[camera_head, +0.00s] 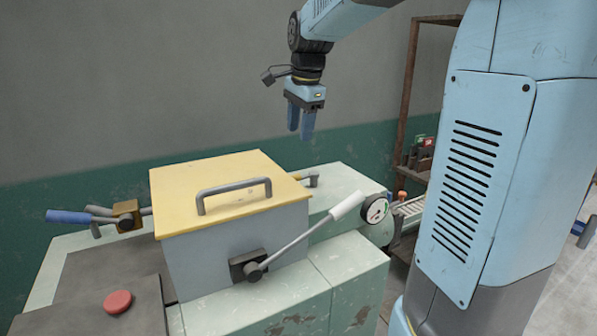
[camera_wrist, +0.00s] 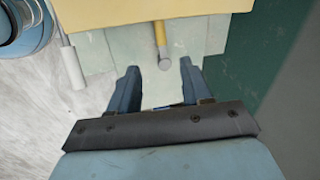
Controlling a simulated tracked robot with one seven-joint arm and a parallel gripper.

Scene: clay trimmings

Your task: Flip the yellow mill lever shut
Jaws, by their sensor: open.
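The yellow mill lever (camera_head: 300,176) is mostly hidden behind the yellow-topped box in the head view; only a short yellow piece and a grey end show at the box's right rear. In the wrist view the yellow lever (camera_wrist: 160,33) sticks out from the box's edge and ends in a round grey tip. My gripper (camera_head: 300,134) is open and empty, pointing down, above the lever's end. In the wrist view the lever's tip appears between my gripper's fingertips (camera_wrist: 160,68), with no contact visible.
The box's yellow lid (camera_head: 228,178) has a grey handle. A white-handled lever (camera_head: 320,222) slants up at the front; a blue-handled lever (camera_head: 85,216) is at left. A red button (camera_head: 117,302) and a round gauge (camera_head: 377,209) sit on the machine. A wall stands behind.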

